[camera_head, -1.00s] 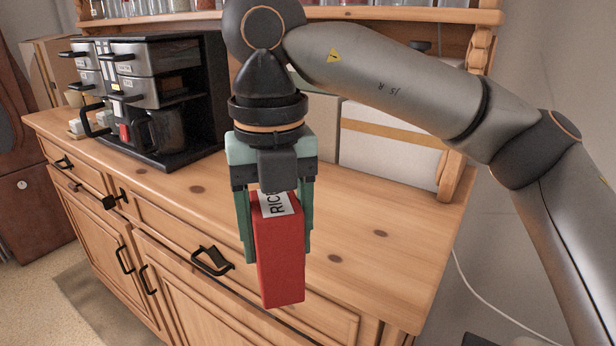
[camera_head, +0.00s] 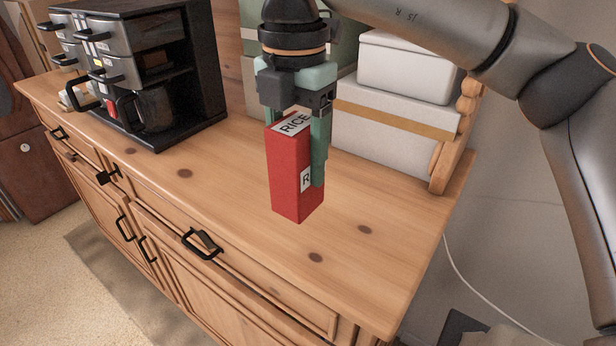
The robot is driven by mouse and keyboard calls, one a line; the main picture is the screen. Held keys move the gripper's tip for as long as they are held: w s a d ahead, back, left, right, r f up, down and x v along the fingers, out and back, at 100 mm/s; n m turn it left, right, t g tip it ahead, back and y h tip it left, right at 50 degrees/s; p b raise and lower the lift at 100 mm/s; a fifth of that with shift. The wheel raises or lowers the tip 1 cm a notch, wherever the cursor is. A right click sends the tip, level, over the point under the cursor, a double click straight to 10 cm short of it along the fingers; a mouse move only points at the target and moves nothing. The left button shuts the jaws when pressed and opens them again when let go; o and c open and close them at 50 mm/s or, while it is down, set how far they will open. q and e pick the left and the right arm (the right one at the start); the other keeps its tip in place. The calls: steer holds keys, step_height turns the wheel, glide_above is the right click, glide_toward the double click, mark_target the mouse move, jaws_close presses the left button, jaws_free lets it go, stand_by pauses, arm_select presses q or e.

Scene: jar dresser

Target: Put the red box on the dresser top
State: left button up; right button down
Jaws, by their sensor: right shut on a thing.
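The red box (camera_head: 291,185) has white labels, one reading RICE on its top. It is upright in the middle of the head view. My right gripper (camera_head: 300,150) comes down from above and is shut on the box, with green fingers along its sides. The box appears in front of the wooden dresser top (camera_head: 340,215). I cannot tell whether its bottom edge touches the surface or hangs just above it. My left gripper is not in view.
A black coffee machine (camera_head: 150,75) with a pot stands at the left of the dresser top. White boxes (camera_head: 395,130) stand at the back right. The dresser top is bare in front and to the right. Drawer handles (camera_head: 202,243) stick out in front.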

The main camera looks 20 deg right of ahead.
steer(key=w+d+f, duration=0.1)
steer(key=f, duration=0.2)
steer(key=w+d+f+p, duration=0.1)
steer(key=w+f, duration=0.1)
steer(key=f, duration=0.1)
steer(key=w+d+f+p, duration=0.1)
steer(key=f, duration=0.2)
steer(key=shift+w+d, duration=0.15)
steer(key=shift+w, duration=0.25)
steer(key=shift+f, duration=0.15)
steer(key=shift+f, duration=0.1)
steer(key=shift+f, duration=0.15)
steer(key=shift+c, duration=0.6)
jaws_free()
steer(key=shift+r, duration=0.25)
step_height(320, 180, up, 12)
steer(key=b, duration=0.1)
